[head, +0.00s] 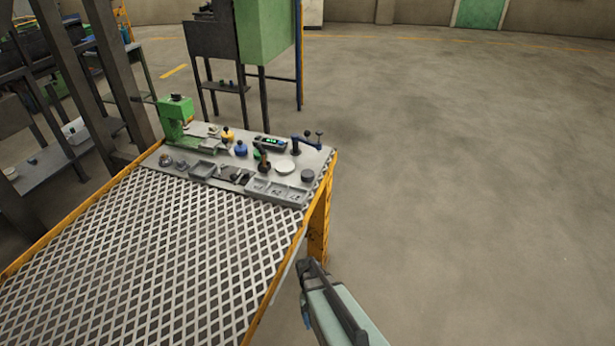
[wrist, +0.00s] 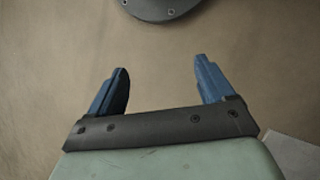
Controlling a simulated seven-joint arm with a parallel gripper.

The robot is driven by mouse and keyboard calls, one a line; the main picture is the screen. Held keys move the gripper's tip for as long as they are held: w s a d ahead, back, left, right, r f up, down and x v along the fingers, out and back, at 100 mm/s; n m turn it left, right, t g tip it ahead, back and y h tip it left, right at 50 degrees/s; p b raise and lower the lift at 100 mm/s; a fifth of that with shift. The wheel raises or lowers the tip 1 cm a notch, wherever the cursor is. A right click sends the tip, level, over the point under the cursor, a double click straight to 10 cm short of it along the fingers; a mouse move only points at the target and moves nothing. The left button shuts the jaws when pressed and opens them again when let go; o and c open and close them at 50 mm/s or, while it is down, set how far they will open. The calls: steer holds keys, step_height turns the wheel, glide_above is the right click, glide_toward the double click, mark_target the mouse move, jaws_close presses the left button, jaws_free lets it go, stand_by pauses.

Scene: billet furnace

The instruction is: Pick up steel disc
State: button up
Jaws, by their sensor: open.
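Two round things on the grey board could be the steel disc, and I cannot tell which: a pale flat disc (head: 284,167) and a short dark grey cylinder (head: 307,175) to its right. Both lie near the board's right end in the head view. My gripper (wrist: 162,72) is open in the wrist view, with its two blue fingers apart and nothing between them. In the head view my pale green hand is at the bottom, beside the table's right edge and well away from both round things. Neither of them shows in the wrist view.
The table (head: 150,265) has a bare mesh top and yellow edges. The crowded board holds a green machine (head: 175,112), a yellow-topped item (head: 227,134), a blue item (head: 241,148), a blue-handled tool (head: 302,145) and a grey compartment tray (head: 276,190). Open floor (head: 460,180) lies to the right.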

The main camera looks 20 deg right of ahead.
steer(key=w+d+r+m, duration=0.3)
steer(key=w+d+r, duration=0.2)
steer(key=w+d, duration=0.4)
step_height(320, 180, up, 42)
steer(key=r+m+t, duration=0.1)
steer(key=m+t, duration=0.3)
steer(key=t, duration=0.2)
glide_above(307, 173)
steer(key=shift+d+f, duration=0.1)
steer(key=shift+f, duration=6.95)
steer(key=shift+c, duration=0.2)
steer(key=c, duration=1.4)
